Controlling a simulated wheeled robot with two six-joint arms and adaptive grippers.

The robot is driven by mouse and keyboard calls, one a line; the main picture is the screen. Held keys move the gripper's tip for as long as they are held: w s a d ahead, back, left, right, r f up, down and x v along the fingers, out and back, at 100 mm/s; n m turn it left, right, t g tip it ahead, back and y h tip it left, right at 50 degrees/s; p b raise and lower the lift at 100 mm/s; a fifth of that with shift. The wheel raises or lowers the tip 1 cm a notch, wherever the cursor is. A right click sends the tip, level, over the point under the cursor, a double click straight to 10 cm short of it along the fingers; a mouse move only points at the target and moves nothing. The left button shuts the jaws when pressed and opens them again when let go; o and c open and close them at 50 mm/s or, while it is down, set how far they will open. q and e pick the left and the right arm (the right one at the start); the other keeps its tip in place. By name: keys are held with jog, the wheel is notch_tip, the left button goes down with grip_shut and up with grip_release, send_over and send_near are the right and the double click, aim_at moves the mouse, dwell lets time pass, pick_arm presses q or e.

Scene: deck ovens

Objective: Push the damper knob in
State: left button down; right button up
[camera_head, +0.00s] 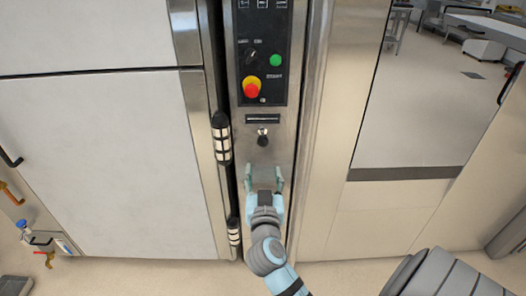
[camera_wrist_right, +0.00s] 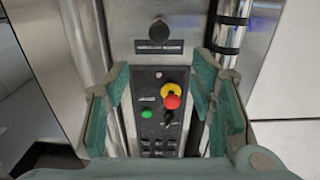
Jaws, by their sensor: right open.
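The damper knob (camera_head: 263,141) is a small black round knob on the narrow steel panel, below a dark label strip. In the right wrist view the knob (camera_wrist_right: 159,30) shows near the top, with the picture upside down. How far it stands out is hard to tell. My right gripper (camera_head: 264,173) is open and empty, just below the knob in the head view and apart from it. Its two green fingers (camera_wrist_right: 160,100) frame the control panel in the right wrist view. My left gripper is not in view.
A black control panel (camera_head: 262,45) above the knob carries a red and yellow emergency button (camera_head: 252,87) and a green button (camera_head: 276,60). White oven doors (camera_head: 100,160) with black-and-white hinges (camera_head: 221,138) stand at left. A steel post (camera_head: 318,110) stands at right.

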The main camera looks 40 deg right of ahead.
aim_at(263, 142)
jog(key=x, duration=1.3)
jog(key=shift+w+d+f+b, duration=0.2)
jog(key=shift+d+b, duration=0.1)
jog(key=shift+b, duration=0.1)
grip_shut()
